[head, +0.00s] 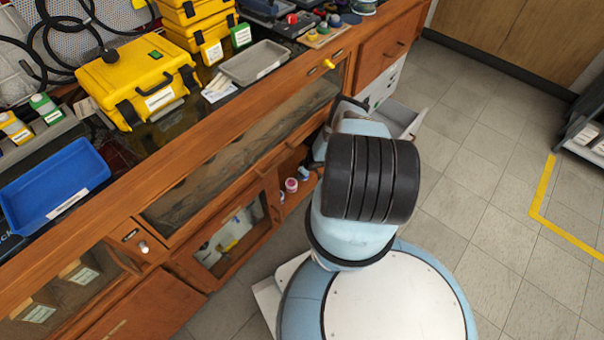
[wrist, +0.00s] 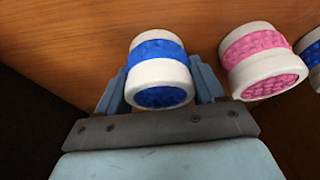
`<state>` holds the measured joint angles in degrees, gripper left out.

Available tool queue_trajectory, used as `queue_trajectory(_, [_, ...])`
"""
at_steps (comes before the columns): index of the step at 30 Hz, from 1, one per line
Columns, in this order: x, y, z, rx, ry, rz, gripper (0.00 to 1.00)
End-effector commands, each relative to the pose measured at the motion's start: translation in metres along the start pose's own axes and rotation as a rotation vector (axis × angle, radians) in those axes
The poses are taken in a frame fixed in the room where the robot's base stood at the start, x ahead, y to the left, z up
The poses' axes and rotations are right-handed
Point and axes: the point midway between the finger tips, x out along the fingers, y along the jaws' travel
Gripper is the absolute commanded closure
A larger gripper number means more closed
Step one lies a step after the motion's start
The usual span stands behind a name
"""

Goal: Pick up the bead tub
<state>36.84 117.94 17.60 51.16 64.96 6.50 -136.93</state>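In the wrist view, a white tub with a band of blue beads (wrist: 158,52) sits between the two blue-grey fingers of my gripper (wrist: 160,85). One finger is close along each side of it. I cannot tell whether they touch it or leave a small gap. A matching tub with pink beads (wrist: 256,45) stands to its right, outside the fingers. In the head view, a pink and white tub (head: 291,185) shows in the open lower part of the wooden bench. My arm hides most of the gripper there.
Another blue-bead tub (wrist: 314,55) is cut off at the wrist view's right edge. Wooden surface lies behind the tubs. The wooden bench (head: 240,120) carries a yellow case (head: 135,80), a blue tray (head: 52,187) and a grey tray (head: 256,62). Tiled floor (head: 480,170) at right is clear.

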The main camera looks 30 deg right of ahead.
Motion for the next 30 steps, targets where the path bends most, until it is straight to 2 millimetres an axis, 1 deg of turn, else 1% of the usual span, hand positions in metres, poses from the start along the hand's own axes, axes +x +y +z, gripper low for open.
queue_trajectory(1, [0.000, 0.000, 0.000, 0.000, 0.000, 0.000, 0.27])
queue_trajectory(7, [0.000, 0.000, 0.000, 0.000, 0.000, 0.000, 0.08])
queue_trajectory(15, [-0.001, 0.000, 0.000, 0.000, 0.000, 0.000, 0.08])
queue_trajectory(20, [-0.006, 0.000, 0.002, 0.005, -0.002, 0.000, 0.08])
queue_trajectory(30, [-0.033, 0.000, -0.001, 0.003, 0.002, 0.000, 0.08])
